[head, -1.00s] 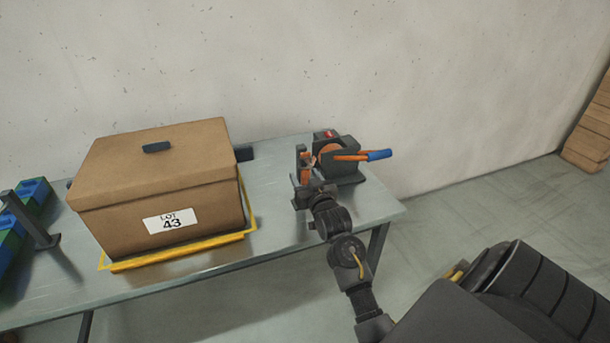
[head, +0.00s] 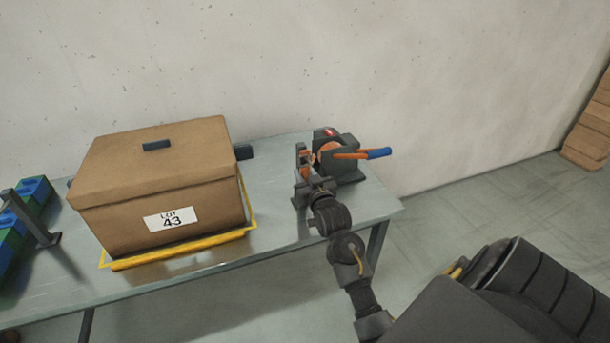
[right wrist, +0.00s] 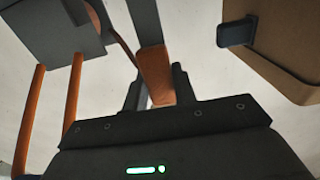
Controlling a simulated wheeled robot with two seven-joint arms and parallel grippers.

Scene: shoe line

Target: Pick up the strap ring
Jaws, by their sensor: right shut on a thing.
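A dark strap dispenser (head: 345,165) with an orange strap coil stands at the right end of the table. The orange strap ring (right wrist: 156,75) shows in the right wrist view between the two dark fingers of my right gripper (right wrist: 158,88). In the head view, my right gripper (head: 311,184) is at the left side of the dispenser, shut on the ring. The fingers hide part of the ring, and its full shape cannot be told. An orange strap runs from near the coil toward the ring. My left gripper is in neither view.
A brown lidded box (head: 160,190) labelled LOT 43 sits in a yellow frame (head: 180,249) to the left. The dispenser's orange lever with a blue grip (head: 379,153) sticks out right. Blue and green blocks (head: 22,210) stand at the far left. Bare tabletop (head: 270,190) lies between box and dispenser.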

